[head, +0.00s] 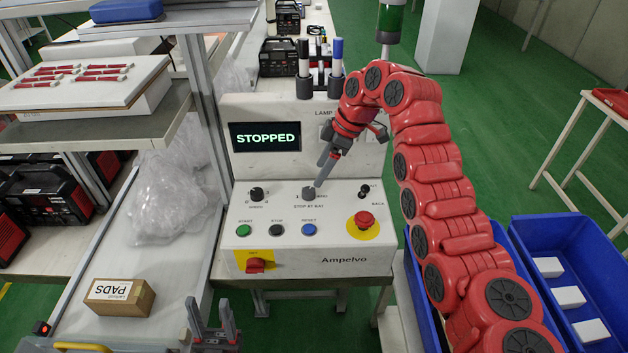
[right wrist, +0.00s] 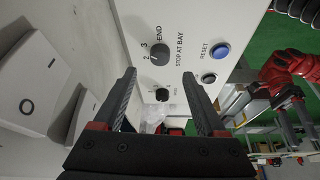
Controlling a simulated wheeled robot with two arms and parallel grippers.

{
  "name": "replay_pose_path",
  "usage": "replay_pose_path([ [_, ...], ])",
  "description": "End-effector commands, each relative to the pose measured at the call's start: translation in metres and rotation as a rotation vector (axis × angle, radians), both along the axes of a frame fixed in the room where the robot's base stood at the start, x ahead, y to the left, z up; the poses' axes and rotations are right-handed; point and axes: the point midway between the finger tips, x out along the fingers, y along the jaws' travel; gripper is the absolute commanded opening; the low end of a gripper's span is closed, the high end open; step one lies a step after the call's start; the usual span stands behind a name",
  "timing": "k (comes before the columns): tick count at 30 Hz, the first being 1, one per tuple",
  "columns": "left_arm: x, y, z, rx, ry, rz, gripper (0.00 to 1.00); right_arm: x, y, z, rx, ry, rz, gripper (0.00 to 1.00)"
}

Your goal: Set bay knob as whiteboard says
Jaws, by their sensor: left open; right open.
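The STOP AT BAY knob (head: 308,193) is a dark grey dial in the middle of the sloped white control panel (head: 300,272). In the right wrist view the knob (right wrist: 159,55) shows marks 2, 3 and END around it; its exact setting is hard to read. My right gripper (head: 322,178) is open, right by this knob in the head view; in the right wrist view its fingertips (right wrist: 159,76) stand apart, with the knob just beyond them. Contact is not visible. My left gripper (head: 213,325) is open and empty, low in front of the panel. No whiteboard is readable here.
The screen (head: 265,137) reads STOPPED. Beside the knob are another knob (head: 257,194), a small switch (head: 365,191), a blue RESET button (head: 308,229) and a red emergency button (head: 364,219). A PADS box (head: 120,297) lies left.

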Motion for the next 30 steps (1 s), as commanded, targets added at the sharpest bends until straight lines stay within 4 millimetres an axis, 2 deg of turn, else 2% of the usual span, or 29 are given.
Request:
replay_pose_path([
  [1,0.0,0.0,-0.003,0.0,0.0,0.0,0.5,0.001,-0.006,0.011,-0.004,-0.006,-0.003,0.74],
  [9,0.0,0.0,-0.008,0.0,0.0,0.0,0.5,-0.003,-0.025,0.061,-0.004,-0.003,0.001,0.74],
  [14,0.0,0.0,-0.008,0.0,0.0,0.0,0.5,-0.004,-0.033,0.082,-0.003,-0.003,0.001,0.74],
  [21,0.0,0.0,-0.008,0.0,0.0,0.0,0.5,-0.005,-0.038,0.094,0.0,0.001,0.001,0.74],
  [30,0.0,0.0,-0.008,0.0,0.0,0.0,0.5,-0.005,-0.038,0.095,0.0,-0.001,0.002,0.74],
])
